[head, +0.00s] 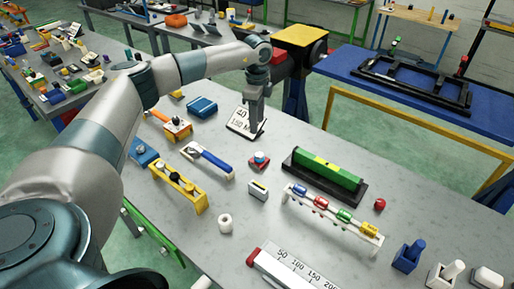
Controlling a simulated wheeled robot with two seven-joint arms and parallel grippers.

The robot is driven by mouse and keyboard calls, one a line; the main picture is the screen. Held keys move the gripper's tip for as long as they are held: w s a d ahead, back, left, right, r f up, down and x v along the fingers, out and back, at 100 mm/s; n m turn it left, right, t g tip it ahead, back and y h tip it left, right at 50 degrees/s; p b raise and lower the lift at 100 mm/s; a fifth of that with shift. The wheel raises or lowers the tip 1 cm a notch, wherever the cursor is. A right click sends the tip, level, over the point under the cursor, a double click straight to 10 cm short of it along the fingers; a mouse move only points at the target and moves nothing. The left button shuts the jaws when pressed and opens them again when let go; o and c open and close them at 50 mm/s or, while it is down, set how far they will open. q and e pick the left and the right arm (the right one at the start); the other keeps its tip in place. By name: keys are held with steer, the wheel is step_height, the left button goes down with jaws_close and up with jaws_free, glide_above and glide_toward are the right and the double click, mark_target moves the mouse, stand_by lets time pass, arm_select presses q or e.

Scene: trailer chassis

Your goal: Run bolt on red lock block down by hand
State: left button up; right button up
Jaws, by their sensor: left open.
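A small red block (259,161) with a blue and white piece on its top sits on the grey bench (225,262) near the middle. It looks like the red lock block, but the bolt is too small to make out clearly. My left gripper (256,129) points down above the bench, behind the red block and apart from it. It is open, and nothing shows between its fingers. It covers part of a white card with numbers (240,121). My right gripper is not in view.
A green level-like bar (328,169) in a black holder stands right of the red block. A white rack with coloured pieces (332,215), a small white box (258,190) and a blue-handled tool (208,160) lie nearby. A blue table (410,92) carries a black frame (415,84).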

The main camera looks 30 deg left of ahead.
mark_target(257, 153)
arm_select(q)
step_height(257, 153, down, 13)
steer(key=p, duration=0.4)
steer(key=shift+r+p, duration=0.2)
steer(key=shift+p, duration=0.15)
steer(key=shift+f, duration=0.65)
steer(key=c, duration=1.1)
steer(key=shift+o, duration=0.2)
steer(key=shift+w+m, duration=0.1)
steer(key=shift+m, duration=0.2)
